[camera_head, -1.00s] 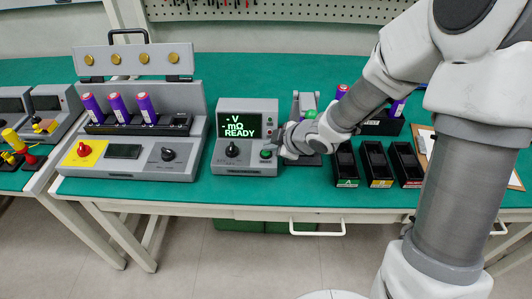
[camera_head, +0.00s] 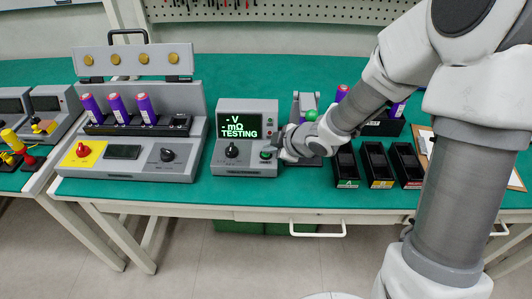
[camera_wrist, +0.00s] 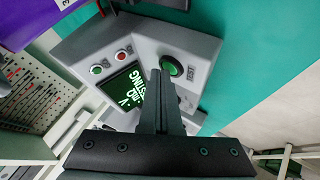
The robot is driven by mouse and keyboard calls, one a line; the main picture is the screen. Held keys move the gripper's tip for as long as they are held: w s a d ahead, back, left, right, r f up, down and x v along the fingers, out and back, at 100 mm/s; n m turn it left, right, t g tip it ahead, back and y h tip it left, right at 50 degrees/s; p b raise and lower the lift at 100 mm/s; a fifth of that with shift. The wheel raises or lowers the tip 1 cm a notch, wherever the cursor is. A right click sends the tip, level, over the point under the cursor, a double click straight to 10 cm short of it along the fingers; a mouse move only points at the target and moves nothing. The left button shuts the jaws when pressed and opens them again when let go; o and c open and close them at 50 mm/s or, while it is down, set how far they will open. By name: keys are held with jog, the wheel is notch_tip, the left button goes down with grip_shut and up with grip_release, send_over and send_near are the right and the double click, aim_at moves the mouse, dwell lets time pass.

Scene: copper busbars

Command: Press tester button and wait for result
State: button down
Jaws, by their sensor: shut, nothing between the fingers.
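The grey tester (camera_head: 245,138) stands on the green bench. Its screen (camera_head: 240,127) reads "- V, - mΩ, TESTING" in green. A black knob (camera_head: 231,151) sits on its front. The green button (camera_head: 265,155) is at its right front, just left of my gripper. In the wrist view the green button (camera_wrist: 172,67) shows near the tip of my gripper (camera_wrist: 161,75); I cannot tell whether they touch. The gripper is shut and empty. The screen (camera_wrist: 125,90) also shows there, partly hidden behind the fingers.
A charger-like grey unit (camera_head: 125,165) with purple cells (camera_head: 117,107) stands left of the tester. Three black bins (camera_head: 375,163) stand right of my gripper. A stand with a green top (camera_head: 311,115) is behind my wrist. A clipboard (camera_head: 428,145) lies at the right.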

dwell(0.4)
jog(key=shift+r+p, duration=0.8)
jog(key=shift+p, duration=0.1)
notch_tip(320, 180, up, 5)
jog(key=p, duration=0.5)
dwell(0.5)
